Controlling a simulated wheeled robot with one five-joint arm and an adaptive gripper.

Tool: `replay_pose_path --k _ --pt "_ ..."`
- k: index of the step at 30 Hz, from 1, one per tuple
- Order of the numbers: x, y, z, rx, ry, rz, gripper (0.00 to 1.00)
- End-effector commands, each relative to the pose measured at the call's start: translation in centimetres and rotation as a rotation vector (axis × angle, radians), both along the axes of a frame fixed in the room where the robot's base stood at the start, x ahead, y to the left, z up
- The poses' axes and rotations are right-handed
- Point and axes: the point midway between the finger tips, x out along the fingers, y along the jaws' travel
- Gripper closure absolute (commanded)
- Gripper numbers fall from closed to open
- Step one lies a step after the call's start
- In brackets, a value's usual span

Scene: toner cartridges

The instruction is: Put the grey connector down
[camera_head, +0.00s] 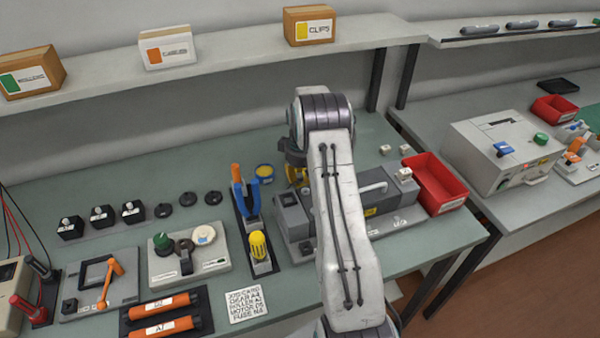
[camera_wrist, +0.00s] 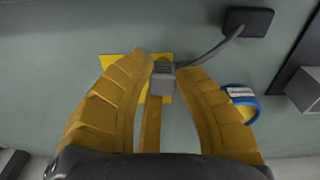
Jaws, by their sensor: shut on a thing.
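In the wrist view, my gripper (camera_wrist: 164,70) has its yellow fingers closed on the grey connector (camera_wrist: 162,82). A grey cable (camera_wrist: 212,52) runs from the connector to a dark box (camera_wrist: 248,21) at the upper right. A flat yellow patch (camera_wrist: 108,60) shows on the table behind the connector and fingertips. I cannot tell whether the connector touches it. In the head view, my gripper (camera_head: 296,174) is over the back of the bench, partly hidden by my arm, and the connector is hidden.
A blue and yellow round item (camera_head: 265,171) lies left of my gripper; it also shows in the wrist view (camera_wrist: 240,101). A grey machine (camera_head: 292,217) and a red bin (camera_head: 434,180) stand nearby. A shelf (camera_head: 225,48) runs above.

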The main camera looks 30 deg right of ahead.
Motion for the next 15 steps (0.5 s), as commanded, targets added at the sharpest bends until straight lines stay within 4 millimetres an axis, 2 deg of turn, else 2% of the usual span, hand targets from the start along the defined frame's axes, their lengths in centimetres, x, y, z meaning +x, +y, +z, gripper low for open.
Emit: replay_pose_path --k 13,14,15 --pt "0.00 0.00 -0.51 0.000 0.000 0.000 1.00" --pt "0.00 0.00 -0.35 0.000 0.000 0.000 0.72" --pt "0.00 0.00 -0.32 0.000 0.000 0.000 0.68"
